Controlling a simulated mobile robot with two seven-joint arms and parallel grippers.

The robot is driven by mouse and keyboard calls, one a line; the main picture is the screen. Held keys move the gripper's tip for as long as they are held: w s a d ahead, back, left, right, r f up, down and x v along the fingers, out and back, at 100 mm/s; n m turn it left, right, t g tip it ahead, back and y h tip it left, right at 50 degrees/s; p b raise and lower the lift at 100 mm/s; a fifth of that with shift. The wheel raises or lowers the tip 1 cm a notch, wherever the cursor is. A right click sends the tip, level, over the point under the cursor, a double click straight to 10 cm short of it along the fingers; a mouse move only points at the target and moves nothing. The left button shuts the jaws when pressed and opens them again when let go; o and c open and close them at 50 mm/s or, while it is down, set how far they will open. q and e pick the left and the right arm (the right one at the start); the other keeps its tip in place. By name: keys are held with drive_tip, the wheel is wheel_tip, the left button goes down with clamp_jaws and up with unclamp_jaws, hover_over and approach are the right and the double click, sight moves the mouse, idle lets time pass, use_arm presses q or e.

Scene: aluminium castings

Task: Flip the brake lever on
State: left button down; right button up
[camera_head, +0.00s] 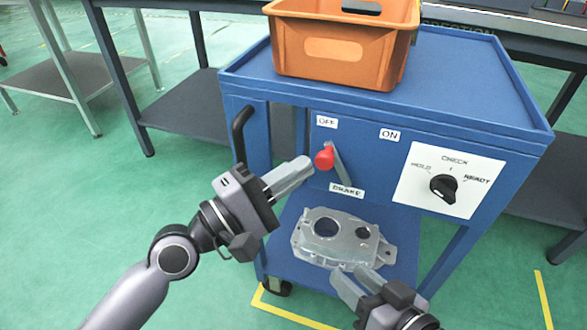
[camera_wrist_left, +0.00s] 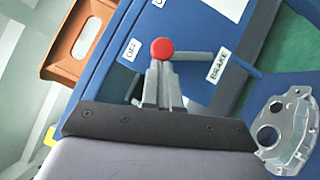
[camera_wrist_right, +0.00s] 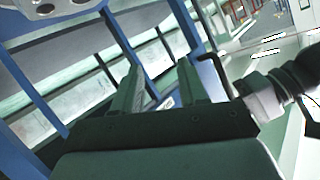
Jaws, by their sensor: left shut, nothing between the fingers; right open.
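The brake lever (camera_head: 341,169) is a grey bar with a red knob (camera_head: 325,157) on the front panel of a blue cart. The knob end leans toward the OFF label (camera_head: 327,121), left of the ON label (camera_head: 389,134). My left gripper (camera_head: 308,166) is shut and empty, its tips just left of the knob. In the left wrist view the red knob (camera_wrist_left: 162,49) is right at the fingertips; I cannot tell whether they touch. My right gripper (camera_head: 348,282) is open and empty, low in front of the cart's lower shelf.
A metal casting (camera_head: 340,240) lies on the lower shelf close to my right gripper. A dial (camera_head: 444,187) on a white plate is to the right of the lever. An orange crate (camera_head: 340,45) stands on the cart top. A black handle (camera_head: 241,133) sticks out at the cart's left.

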sight(333, 159)
drive_tip(key=shift+r, duration=0.15)
